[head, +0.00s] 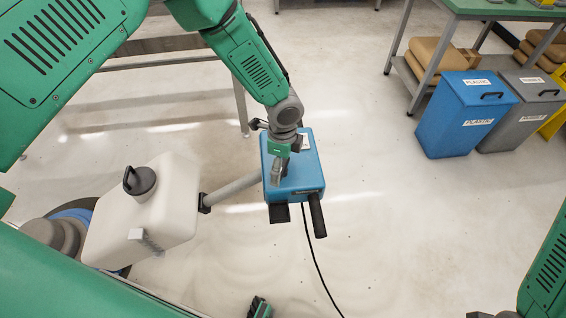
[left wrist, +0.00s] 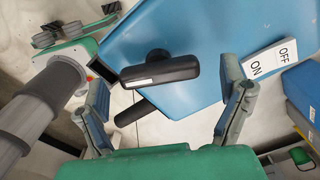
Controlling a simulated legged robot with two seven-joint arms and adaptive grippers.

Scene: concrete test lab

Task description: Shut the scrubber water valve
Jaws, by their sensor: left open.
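The scrubber has a white tank (head: 150,215) and a blue control head (head: 300,178) on a grey pole. My left gripper (head: 279,172) is over the head's top. In the left wrist view, a short black lever (left wrist: 165,72) with a pale mark near one end stands on the blue face (left wrist: 190,25). A white ON/OFF label (left wrist: 270,57) is to its right. My left gripper (left wrist: 163,78) is open, one finger on each side of the lever. I see no clear contact. In the head view, the lever is hidden by my gripper. My right gripper is not clearly visible.
A black handle (head: 316,215) sticks out of the head's front, and a black cable (head: 318,262) hangs to the floor. A blue bin (head: 465,115) and a grey bin (head: 520,110) stand at right by a green-topped bench (head: 510,8). The floor between is clear.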

